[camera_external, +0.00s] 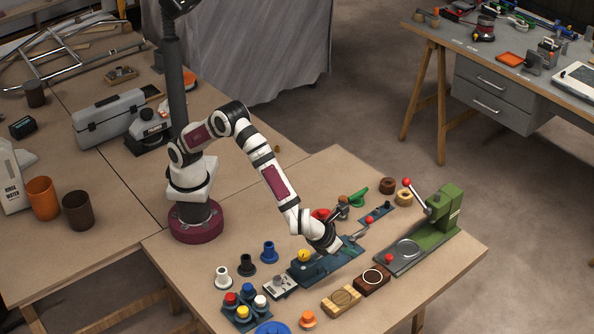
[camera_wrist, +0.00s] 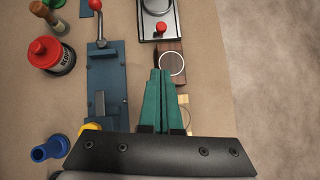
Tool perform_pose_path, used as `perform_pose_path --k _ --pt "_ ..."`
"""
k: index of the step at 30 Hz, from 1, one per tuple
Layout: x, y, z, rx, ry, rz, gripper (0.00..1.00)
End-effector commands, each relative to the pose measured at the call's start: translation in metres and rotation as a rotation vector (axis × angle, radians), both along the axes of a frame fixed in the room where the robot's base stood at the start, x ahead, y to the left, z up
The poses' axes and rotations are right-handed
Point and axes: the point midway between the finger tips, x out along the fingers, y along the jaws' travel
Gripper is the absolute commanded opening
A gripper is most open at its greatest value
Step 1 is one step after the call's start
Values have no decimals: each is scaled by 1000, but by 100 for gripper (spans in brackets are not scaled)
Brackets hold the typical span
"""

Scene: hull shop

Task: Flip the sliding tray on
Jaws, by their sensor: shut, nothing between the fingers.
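A long blue device, which I take for the sliding tray, lies on the near table (camera_external: 201,262). It carries a yellow knob (camera_external: 304,256) and a lever with a red ball (camera_external: 369,220). In the wrist view its blue plate (camera_wrist: 108,75) lies left of my fingers, with a raised grey block (camera_wrist: 100,103) and the red-ball lever (camera_wrist: 95,6) at the top. My gripper (camera_wrist: 161,74) has teal fingers, shut and empty, apart from the plate in that picture. In the external view my gripper (camera_external: 333,249) is over the device and hides part of it.
A green press (camera_external: 437,228) with a red-ball lever stands on the right. A dark wooden block with a white ring (camera_external: 371,280) and a light wooden block (camera_external: 341,299) lie in front. Several coloured buttons and pegs stand left of the device. A red bottle (camera_wrist: 52,52) stands beyond it.

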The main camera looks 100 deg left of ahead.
Motion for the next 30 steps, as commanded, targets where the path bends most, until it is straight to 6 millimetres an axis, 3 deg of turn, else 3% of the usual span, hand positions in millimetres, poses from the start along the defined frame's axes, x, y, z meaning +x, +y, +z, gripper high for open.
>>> perform_pose_path --k 5,18,24,30 --pt "6 5 -9 2 1 3 0" --pt "53 41 -80 0 2 6 0" --pt "77 58 -82 -1 1 6 0" --pt "84 62 -83 -1 1 4 0"
